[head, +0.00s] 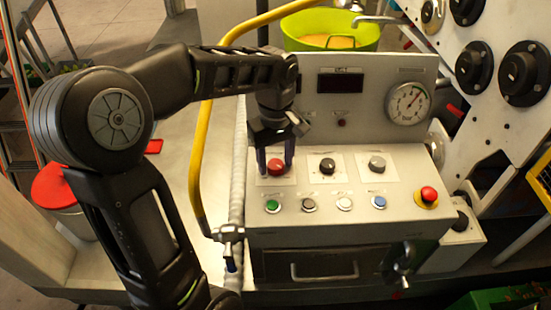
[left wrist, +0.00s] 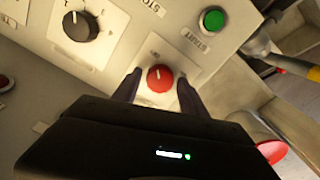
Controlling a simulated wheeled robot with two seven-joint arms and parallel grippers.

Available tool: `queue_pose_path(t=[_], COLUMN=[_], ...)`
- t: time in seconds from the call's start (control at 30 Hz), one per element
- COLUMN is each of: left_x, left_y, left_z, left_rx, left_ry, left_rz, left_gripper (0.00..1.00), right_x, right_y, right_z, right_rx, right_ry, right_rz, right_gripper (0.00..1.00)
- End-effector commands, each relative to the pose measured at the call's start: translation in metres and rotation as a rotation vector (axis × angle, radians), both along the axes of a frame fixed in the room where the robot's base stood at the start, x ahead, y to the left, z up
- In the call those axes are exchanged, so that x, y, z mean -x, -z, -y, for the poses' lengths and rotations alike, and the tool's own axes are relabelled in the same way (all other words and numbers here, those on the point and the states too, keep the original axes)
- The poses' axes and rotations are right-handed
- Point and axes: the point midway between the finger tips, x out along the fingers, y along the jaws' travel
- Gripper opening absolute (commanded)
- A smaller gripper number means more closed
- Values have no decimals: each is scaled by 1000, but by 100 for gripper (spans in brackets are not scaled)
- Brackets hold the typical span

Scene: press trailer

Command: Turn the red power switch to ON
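The red power switch (head: 277,167) is a round red knob on the control panel (head: 325,225), at its left end. In the left wrist view the red knob (left wrist: 160,78) carries a light pointer line, with a small label partly readable beside it. My left gripper (head: 276,160) is over the knob from above. In the left wrist view its two dark fingers (left wrist: 156,88) stand apart, one on each side of the knob. I cannot tell whether they touch it. My right gripper is not in view.
A black knob (head: 327,166) and a grey knob (head: 377,164) are to the right. Below are a green button (head: 272,206) and a red emergency button (head: 428,195). A yellow rail (head: 197,150) runs left of the panel; a gauge (head: 408,103) stands behind.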

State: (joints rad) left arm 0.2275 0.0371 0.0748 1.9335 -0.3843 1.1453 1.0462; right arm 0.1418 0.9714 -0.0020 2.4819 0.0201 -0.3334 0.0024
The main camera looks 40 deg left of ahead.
Motion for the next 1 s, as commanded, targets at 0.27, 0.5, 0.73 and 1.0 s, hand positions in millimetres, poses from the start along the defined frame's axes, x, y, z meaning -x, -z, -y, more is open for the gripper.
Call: queue_pose_path(t=[0.27, 0.5, 0.73, 1.0], left_x=[0, 0, 0, 0], left_y=[0, 0, -1, 0], left_z=[0, 0, 0, 0], left_rx=[0, 0, 0, 0], left_ry=[0, 0, 2, 44], left_rz=[0, 1, 1, 1], left_gripper=[27, 7, 0, 0], right_x=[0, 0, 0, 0], right_y=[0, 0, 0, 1], right_z=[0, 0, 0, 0], right_rx=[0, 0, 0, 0], right_ry=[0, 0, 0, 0], right_rz=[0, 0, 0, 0], right_gripper=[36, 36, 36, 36])
